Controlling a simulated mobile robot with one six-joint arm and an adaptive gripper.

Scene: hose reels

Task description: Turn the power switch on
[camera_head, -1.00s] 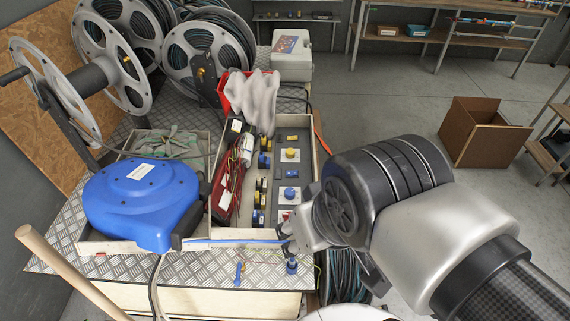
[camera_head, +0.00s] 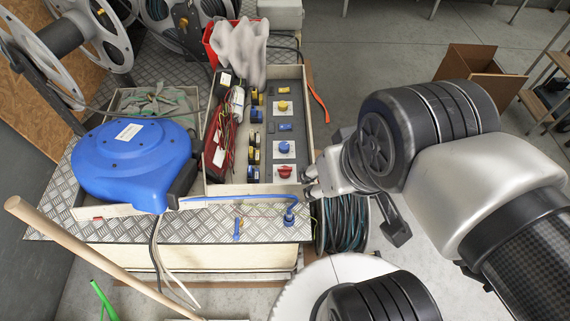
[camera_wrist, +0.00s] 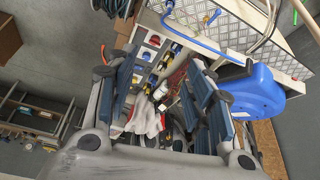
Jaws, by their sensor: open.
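A grey switch panel (camera_head: 284,142) lies in the wooden tray on the bench. It carries a red rotary knob (camera_head: 285,172) at its near end, a blue knob (camera_head: 284,147) and a yellow knob (camera_head: 283,106), each on a white plate. None is clearly marked as the power switch. My gripper (camera_head: 309,181) is at the tray's right edge, just right of the red knob and apart from it. In the wrist view my gripper (camera_wrist: 160,80) is open with nothing held between its dark pads; the red knob (camera_wrist: 155,40) shows beyond them.
A blue hose reel (camera_head: 133,160) sits left of the tray. A red tool with wires (camera_head: 220,140) and several small connectors lie beside the panel. A grey cloth (camera_head: 240,48) hangs over a red bin behind. A coil of hose (camera_head: 343,225) stands below right. Floor to the right is mostly clear.

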